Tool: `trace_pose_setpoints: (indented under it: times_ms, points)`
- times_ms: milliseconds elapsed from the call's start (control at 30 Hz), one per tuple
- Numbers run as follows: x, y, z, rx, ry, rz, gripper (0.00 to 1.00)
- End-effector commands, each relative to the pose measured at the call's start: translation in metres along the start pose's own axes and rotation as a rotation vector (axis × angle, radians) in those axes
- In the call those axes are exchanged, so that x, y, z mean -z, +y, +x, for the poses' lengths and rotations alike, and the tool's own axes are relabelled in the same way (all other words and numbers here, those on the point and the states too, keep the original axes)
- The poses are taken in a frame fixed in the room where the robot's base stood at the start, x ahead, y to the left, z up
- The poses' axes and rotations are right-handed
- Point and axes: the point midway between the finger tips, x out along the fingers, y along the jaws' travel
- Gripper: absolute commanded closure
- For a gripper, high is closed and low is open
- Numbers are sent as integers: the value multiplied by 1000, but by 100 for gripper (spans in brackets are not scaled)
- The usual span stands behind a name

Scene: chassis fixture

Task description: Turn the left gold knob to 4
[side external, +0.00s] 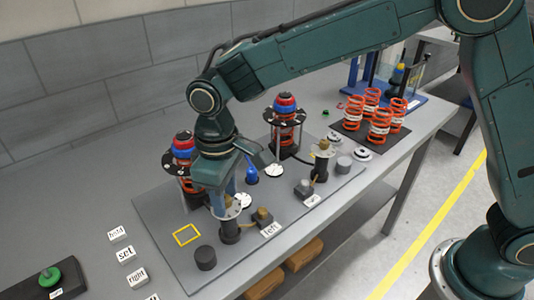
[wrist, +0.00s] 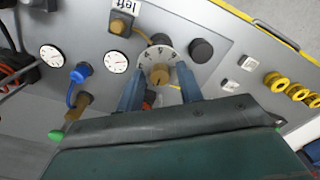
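The left gold knob (wrist: 159,75) sits at the centre of a pale numbered dial (wrist: 171,56) in the wrist view. A 4 seems to show on the dial's upper left; the knob's setting is too small to read. My gripper (wrist: 160,70) is open, with one blue finger on each side of the knob and visible gaps between. In the side view my gripper (side external: 226,201) points down over the left dial post (side external: 229,231), its fingers around the dial's place. The knob is mostly hidden there. The "left" label (side external: 270,230) lies beside the post.
The right gold knob (side external: 324,145) stands on a similar post farther back. Red-spring assemblies (side external: 287,121), a blue-topped plug (side external: 252,176), small gauges (side external: 243,200) and a dark cylinder (side external: 205,257) stand close around on the grey plate. Loose red springs (side external: 380,124) stand on a dark mat.

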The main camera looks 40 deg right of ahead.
Motion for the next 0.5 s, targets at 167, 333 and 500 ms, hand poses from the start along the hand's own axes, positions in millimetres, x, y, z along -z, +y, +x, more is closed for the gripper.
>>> trace_pose_setpoints:
  times_ms: [167, 333, 500]
  points:
    - [0, 0, 0, 0, 0, -128, 64]
    - [0, 0, 0, 0, 0, -259, 64]
    - [0, 0, 0, 0, 0, -390, 64]
